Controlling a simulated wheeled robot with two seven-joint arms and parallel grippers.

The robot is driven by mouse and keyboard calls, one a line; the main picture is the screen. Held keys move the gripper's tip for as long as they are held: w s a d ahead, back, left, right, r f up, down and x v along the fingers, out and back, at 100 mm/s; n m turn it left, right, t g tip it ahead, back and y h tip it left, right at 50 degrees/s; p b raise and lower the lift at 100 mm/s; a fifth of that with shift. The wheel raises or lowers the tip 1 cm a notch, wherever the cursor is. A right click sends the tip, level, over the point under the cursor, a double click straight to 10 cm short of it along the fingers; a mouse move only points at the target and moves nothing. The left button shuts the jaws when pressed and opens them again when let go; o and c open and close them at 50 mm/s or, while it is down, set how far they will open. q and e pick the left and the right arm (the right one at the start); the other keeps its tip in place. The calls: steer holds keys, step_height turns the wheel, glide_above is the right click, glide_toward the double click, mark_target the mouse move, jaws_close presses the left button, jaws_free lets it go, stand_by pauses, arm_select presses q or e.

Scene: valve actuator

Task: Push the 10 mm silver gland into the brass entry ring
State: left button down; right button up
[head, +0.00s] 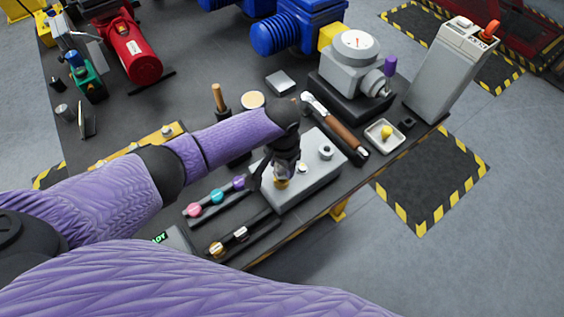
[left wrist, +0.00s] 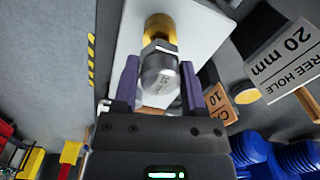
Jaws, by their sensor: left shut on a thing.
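The silver gland (left wrist: 160,72) is between the fingers of my left gripper (left wrist: 160,88), which is shut on it. Its round end with faint markings faces the wrist camera, and its hex part points away. The brass entry ring (left wrist: 160,27) is directly beyond the hex part, roughly in line with it. The ring stands on a light grey box (head: 318,183). In the head view my left gripper (head: 283,172) points down over the brass ring (head: 281,184), hiding most of the gland. I cannot tell whether the gland's tip is inside the ring. My right gripper is not in view.
The box also carries a silver ring (head: 325,151) and a small pale fitting (head: 302,166). Beside it are a rack with pink, teal and purple pieces (head: 217,196) and a rack with brass and silver pieces (head: 241,233). A wooden-handled tool (head: 345,136) lies behind the box.

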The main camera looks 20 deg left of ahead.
arm_select(q)
steer(key=shift+f, duration=0.45)
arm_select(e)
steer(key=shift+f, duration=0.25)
arm_select(q)
steer(key=shift+f+b, duration=0.1)
steer(key=shift+b, duration=0.2)
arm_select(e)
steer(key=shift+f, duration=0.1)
arm_select(q)
steer(key=shift+f, duration=0.35)
steer(key=shift+f+b, duration=0.2)
steer(key=shift+b, duration=0.15)
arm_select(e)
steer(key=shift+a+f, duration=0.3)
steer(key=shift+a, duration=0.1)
arm_select(q)
steer(key=shift+f, duration=0.1)
steer(key=c, duration=0.5)
jaws_free()
steer(key=shift+c, duration=0.2)
steer(key=o, duration=0.5)
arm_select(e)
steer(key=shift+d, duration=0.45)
